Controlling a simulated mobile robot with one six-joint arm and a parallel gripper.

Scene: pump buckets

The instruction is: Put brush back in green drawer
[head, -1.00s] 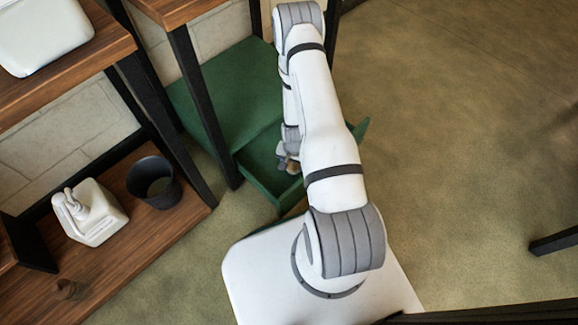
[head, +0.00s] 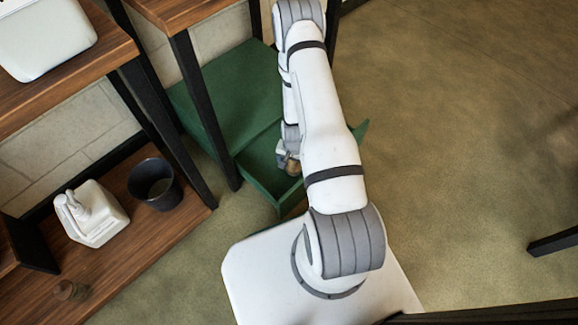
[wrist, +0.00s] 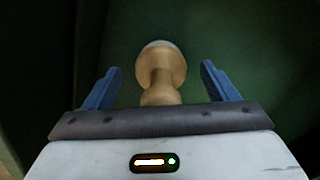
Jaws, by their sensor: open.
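The brush (wrist: 161,66) has a tan, rounded wooden handle with a pale tip. In the wrist view it lies between my gripper's two blue fingers, with a gap on each side. My gripper (wrist: 160,88) is open. The green drawer (head: 262,187) is pulled out of the green cabinet (head: 232,90). In the head view, my gripper (head: 283,160) is inside the drawer opening, and the brush handle (head: 293,167) shows beside it. The brush's lower end is hidden, so I cannot tell whether it touches the drawer floor.
A wooden shelf with black posts (head: 205,115) stands left of the drawer. Its lower board holds a dark cup (head: 154,184), a white pump bottle (head: 92,215) and a small brown object (head: 68,290). The floor (head: 460,150) at right is mostly clear.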

